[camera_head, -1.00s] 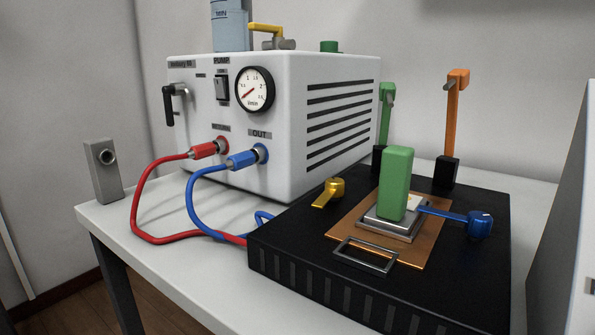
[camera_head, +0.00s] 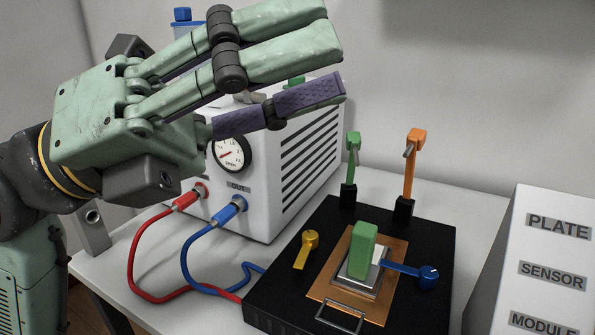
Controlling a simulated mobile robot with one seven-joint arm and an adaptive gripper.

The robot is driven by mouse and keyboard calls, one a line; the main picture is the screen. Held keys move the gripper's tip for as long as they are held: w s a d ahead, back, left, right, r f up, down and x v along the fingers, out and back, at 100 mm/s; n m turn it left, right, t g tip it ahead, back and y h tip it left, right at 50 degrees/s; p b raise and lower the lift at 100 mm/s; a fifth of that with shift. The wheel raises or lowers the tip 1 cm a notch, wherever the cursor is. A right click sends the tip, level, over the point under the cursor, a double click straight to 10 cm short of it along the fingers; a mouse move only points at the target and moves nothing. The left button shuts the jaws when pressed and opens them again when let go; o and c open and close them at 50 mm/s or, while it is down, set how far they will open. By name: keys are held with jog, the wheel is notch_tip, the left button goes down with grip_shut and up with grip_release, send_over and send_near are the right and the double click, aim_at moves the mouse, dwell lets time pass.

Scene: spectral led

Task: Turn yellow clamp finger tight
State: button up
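The yellow clamp (camera_head: 307,247) sits on the left side of the black base block (camera_head: 272,290). Its round head is at the back, and its short lever points toward the front and slightly left. My gripper (camera_head: 336,68) is high in the picture, above the clamp and in front of the white machine, with its fingers pointing right. The green upper fingers and the lower finger with purple pads are spread apart, with nothing between them. A blue clamp (camera_head: 410,273) lies across the right side, its lever reaching the stack at the centre. The gripper touches no clamp.
Green (camera_head: 352,160) and orange (camera_head: 412,165) clamps stand upright at the back. Red (camera_head: 142,292) and blue (camera_head: 190,275) hoses run from the white machine (camera_head: 300,150). A labelled white panel (camera_head: 535,270) stands right.

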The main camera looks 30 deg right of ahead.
jog(key=w+d+f+n+t+y+p, duration=0.1)
jog(key=d+f+n+t+y+p, duration=0.15)
jog(key=d, duration=0.35)
jog(key=w+d+f+n+t+y+p, duration=0.1)
jog(key=d+f+y+p, duration=0.15)
jog(key=d, duration=0.35)
jog(key=n+t+y+p, duration=0.8)
jog(key=y+p, duration=0.1)
jog(key=y, duration=0.4)
send_near(310, 234)
notch_tip(310, 234, down, 9)
jog(key=shift+s+d+r+p, duration=0.1)
jog(key=shift+s+d+p, duration=0.05)
jog(key=shift+p, duration=0.95)
jog(key=shift+c, duration=0.3)
grip_shut()
